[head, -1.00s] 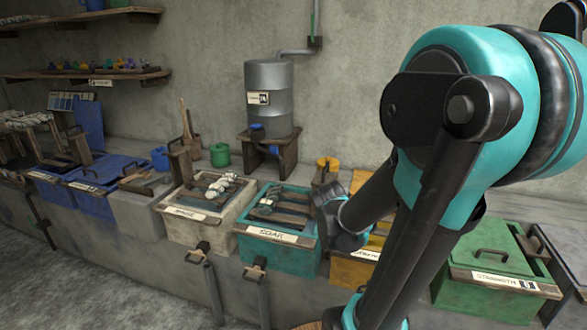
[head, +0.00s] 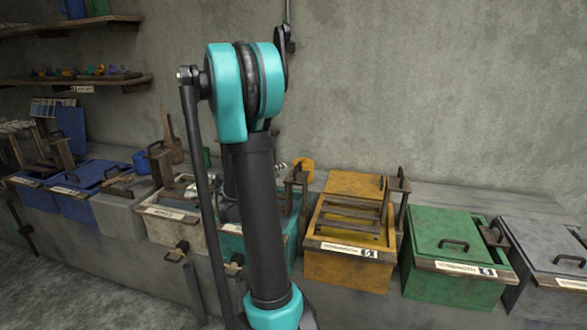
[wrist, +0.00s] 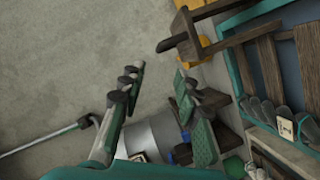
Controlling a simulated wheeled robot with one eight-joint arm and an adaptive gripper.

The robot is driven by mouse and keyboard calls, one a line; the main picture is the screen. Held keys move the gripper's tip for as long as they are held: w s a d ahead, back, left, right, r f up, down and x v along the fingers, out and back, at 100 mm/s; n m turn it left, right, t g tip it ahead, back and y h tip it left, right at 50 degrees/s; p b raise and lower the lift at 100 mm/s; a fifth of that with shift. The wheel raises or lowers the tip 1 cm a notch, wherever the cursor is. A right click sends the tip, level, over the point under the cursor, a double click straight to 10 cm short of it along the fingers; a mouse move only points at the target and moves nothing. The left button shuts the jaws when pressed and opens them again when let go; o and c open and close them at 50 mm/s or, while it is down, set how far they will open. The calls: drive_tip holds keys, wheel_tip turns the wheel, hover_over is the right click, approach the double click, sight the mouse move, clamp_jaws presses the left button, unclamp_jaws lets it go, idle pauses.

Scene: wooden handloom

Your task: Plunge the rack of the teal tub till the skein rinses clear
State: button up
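The teal tub (head: 288,246) stands in the row left of the yellow tub in the head view, mostly hidden behind my arm. In the wrist view its teal rim (wrist: 232,62) runs along the right side, with the brown slats of its rack (wrist: 270,62) inside. A dark grey skein (wrist: 262,112) lies over the slats beside a pale tag. A wooden upright with a crosspiece (wrist: 188,36) stands by the tub's edge. My gripper (wrist: 158,84) is open and empty, its fingers apart to the left of the rack. The gripper is hidden in the head view.
A yellow tub (head: 345,268) with a slatted rack, a lidded green tub (head: 455,290) and a grey tub (head: 545,250) stand to the right. A pale tub (head: 165,232) and blue tubs (head: 85,205) stand left. A metal tank (wrist: 150,132) shows beyond my fingers.

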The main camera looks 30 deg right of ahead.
sight(297, 167)
drive_tip(key=x, duration=1.3)
drive_tip(key=shift+s+d, duration=0.1)
drive_tip(key=shift+d, duration=0.05)
clamp_jaws()
